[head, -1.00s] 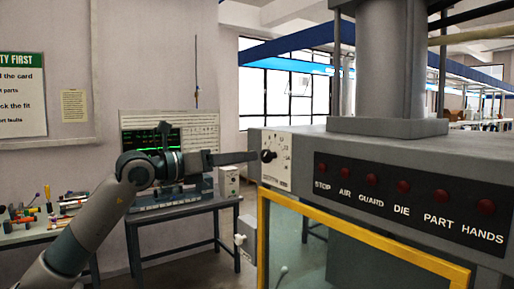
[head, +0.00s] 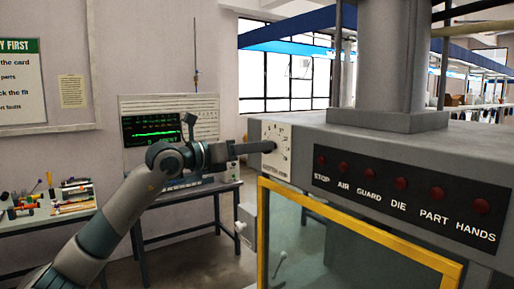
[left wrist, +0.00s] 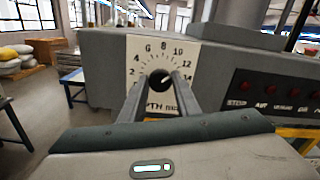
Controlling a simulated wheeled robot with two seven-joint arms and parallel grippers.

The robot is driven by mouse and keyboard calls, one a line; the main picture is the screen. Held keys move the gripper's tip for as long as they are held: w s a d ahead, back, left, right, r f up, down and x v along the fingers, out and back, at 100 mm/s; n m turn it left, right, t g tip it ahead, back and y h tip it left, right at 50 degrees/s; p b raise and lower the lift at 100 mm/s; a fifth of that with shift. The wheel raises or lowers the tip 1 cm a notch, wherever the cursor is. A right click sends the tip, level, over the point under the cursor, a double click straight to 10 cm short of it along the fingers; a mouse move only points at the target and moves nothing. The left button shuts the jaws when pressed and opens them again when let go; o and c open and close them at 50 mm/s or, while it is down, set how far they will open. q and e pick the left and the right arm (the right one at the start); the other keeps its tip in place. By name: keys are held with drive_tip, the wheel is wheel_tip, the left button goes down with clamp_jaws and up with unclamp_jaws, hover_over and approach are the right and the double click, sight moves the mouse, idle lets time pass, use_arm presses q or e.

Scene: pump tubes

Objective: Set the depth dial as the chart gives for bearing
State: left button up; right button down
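The depth dial is a black round knob (left wrist: 160,79) on a white plate (left wrist: 143,48) with numbers around it, on the front of the grey machine. The plate also shows in the head view (head: 282,135). In the left wrist view the knob's pale mark points up and right. My left gripper (head: 274,146) reaches the dial from the left. In the left wrist view its fingers (left wrist: 160,84) stand one on each side of the knob; whether they press on it I cannot tell. The chart for bearing is not identifiable. My right gripper is out of view.
A panel of red buttons (head: 400,195) lies right of the dial. A yellow-framed guard (head: 350,228) is below. A screen (head: 150,131) stands on a bench behind my arm. A poster (head: 20,82) and small card (head: 73,89) hang on the left wall.

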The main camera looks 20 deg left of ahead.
use_arm(q)
drive_tip(key=shift+d+m+b, duration=0.1)
drive_tip(key=shift+m+b, duration=4.3)
drive_tip(key=shift+b, duration=0.25)
drive_tip(key=o, duration=1)
drive_tip(key=shift+s, duration=0.15)
